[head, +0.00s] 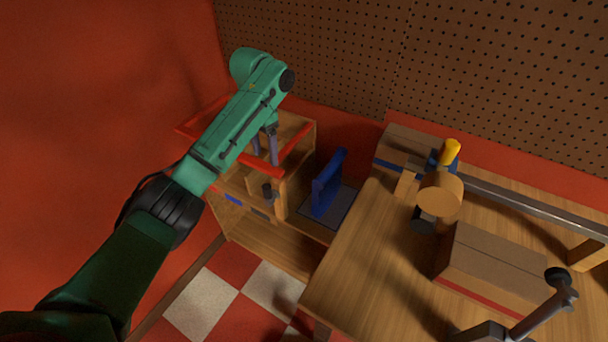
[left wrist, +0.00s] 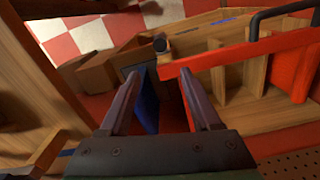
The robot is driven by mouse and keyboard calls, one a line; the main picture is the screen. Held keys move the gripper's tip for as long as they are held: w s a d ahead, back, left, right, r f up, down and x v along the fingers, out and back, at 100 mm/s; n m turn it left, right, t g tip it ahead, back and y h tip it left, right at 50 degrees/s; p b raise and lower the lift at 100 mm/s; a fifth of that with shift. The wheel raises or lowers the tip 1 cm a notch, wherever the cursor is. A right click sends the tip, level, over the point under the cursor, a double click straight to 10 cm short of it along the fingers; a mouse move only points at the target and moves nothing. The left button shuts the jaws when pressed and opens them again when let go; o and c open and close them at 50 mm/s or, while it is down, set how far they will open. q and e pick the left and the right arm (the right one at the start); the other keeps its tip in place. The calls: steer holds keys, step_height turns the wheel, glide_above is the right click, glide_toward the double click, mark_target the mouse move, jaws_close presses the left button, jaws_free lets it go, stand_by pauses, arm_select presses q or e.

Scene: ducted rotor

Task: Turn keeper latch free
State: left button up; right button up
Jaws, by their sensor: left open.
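I cannot tell for sure which part is the keeper latch. A small dark knob (head: 267,190) sits by an upright wooden post in the open wooden cabinet; it also shows in the left wrist view (left wrist: 160,44). A red bar (left wrist: 245,50) crosses the cabinet's edge, right of my fingers in that view. A blue upright panel (head: 328,185) stands beside the cabinet, and part of it shows behind my left finger in the left wrist view (left wrist: 148,105). My left gripper (head: 266,158) is open and empty, fingers pointing down over the cabinet. My right gripper is not seen.
A wooden bench (head: 365,265) fills the right, carrying a brown block (head: 500,260), a round wooden disc (head: 440,194), a yellow knob (head: 451,151), a long metal rail (head: 530,208) and a grey crank-like piece (head: 535,315). A pegboard wall (head: 480,70) stands behind.

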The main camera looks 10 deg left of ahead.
arm_select(q)
glide_above(266, 183)
steer(key=f, duration=0.5)
steer(key=shift+s+a+p, duration=0.15)
steer(key=shift+s+p, duration=0.15)
steer(key=f, duration=0.8)
steer(key=shift+w+f, duration=0.25)
steer(key=shift+f, duration=0.15)
steer(key=shift+d, duration=0.2)
jaws_close()
